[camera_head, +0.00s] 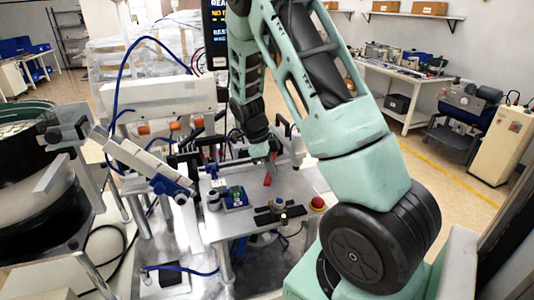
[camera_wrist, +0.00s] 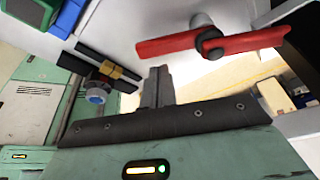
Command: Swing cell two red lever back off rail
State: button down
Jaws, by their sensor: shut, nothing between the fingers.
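The red lever (camera_wrist: 250,42) lies across the upper right of the wrist view, with a black hub (camera_wrist: 210,43) around its middle and a grey rounded post beside the hub. In the head view only a small piece of the red lever (camera_head: 267,181) shows, just under my gripper (camera_head: 270,160). In the wrist view my gripper (camera_wrist: 157,80) has its two dark fingers together and empty. The fingers point toward the table, left of and below the lever in the picture, with a visible gap between. I cannot tell which rail the lever belongs to.
A black bar fixture (camera_head: 270,216) stands on the table front; a similar bar with a yellow collar (camera_wrist: 108,69) is left of my fingers. A blue tray with a green part (camera_head: 236,197) and a red button (camera_head: 317,203) are nearby. A bowl feeder (camera_head: 40,190) stands left.

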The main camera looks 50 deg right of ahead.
jog(key=shift+x, duration=1.2)
jog(key=shift+w+a+m, duration=0.25)
jog(key=shift+w+m, duration=0.05)
jog(key=shift+m, duration=0.3)
jog(key=shift+w+a+m+y, duration=0.25)
jog(key=shift+w+m+y, duration=0.15)
jog(key=shift+m, duration=0.3)
jog(key=m, duration=0.1)
jog(key=w+m+y+p, duration=0.1)
jog(key=m, duration=0.1)
jog(key=shift+w+a+m, duration=0.3)
jog(key=shift+w+a, duration=0.05)
jog(key=shift+a, duration=0.05)
jog(key=shift+w+a+p, duration=0.1)
jog(key=shift+w+p, duration=0.35)
jog(key=shift+w, duration=1.3)
jog(key=shift+w+r, duration=0.1)
